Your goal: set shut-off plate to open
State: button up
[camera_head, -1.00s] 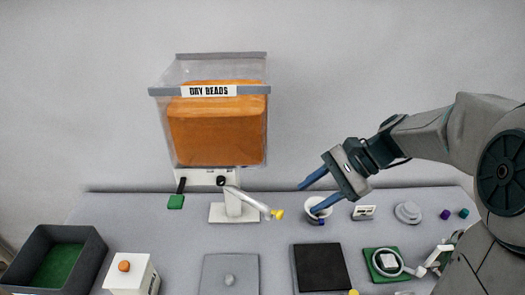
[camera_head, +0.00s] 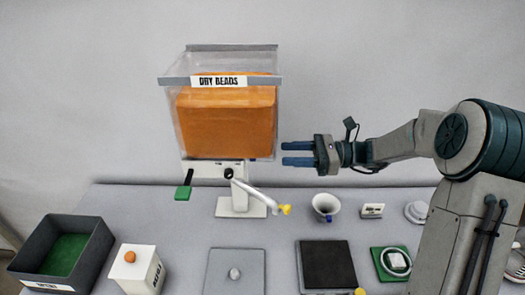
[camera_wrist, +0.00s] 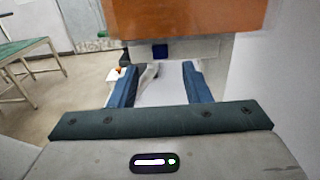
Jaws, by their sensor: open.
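A clear hopper (camera_head: 222,115) labelled "DRY BEADS" holds an orange mass (camera_head: 225,122). Below it is a white housing (camera_head: 212,169) with a black knob (camera_head: 228,174) and a black strip ending in a green tab (camera_head: 183,193) at its left. I cannot tell for certain which part is the shut-off plate. My gripper (camera_head: 284,154) is open and empty, pointing left, just right of the hopper's lower edge. In the wrist view, its blue fingers (camera_wrist: 159,68) are apart, with the orange mass above.
A white cup (camera_head: 326,207) and a small white display (camera_head: 372,211) stand right of the spout.

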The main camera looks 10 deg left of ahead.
jog(key=p+x, duration=0.1)
jog(key=x, duration=0.6)
jog(key=shift+s+a, duration=0.15)
jog(key=shift+a, duration=0.2)
